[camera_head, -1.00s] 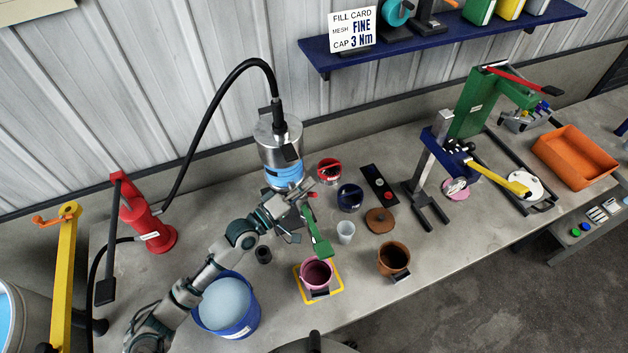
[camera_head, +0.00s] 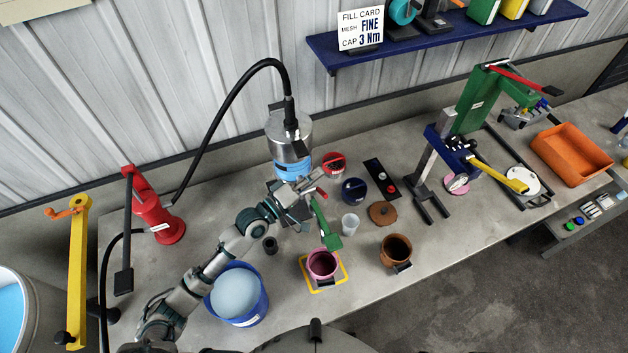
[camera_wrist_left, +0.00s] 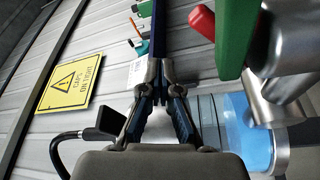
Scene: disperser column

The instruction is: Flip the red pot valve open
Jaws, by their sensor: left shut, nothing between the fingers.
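The metal pot (camera_head: 289,135) with a blue band stands at the back of the bench, its lower front hidden by my left arm. A red valve lever tip (camera_head: 322,192) shows just above the green spout (camera_head: 325,228). In the left wrist view the red tip (camera_wrist_left: 201,20) is at the upper right, beside a green part (camera_wrist_left: 236,38) and metal fittings. My left gripper (camera_head: 317,178) is in front of the pot, close to the red tip. In the left wrist view its fingers (camera_wrist_left: 158,66) are shut and empty, apart from the red tip. My right gripper is not in view.
A pink pot (camera_head: 322,264) sits on a yellow-framed square below the spout. A clear cup (camera_head: 350,224), a brown pot (camera_head: 396,249) and a blue bucket (camera_head: 262,302) stand nearby. A black hose (camera_head: 229,84) arches from the metal pot.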

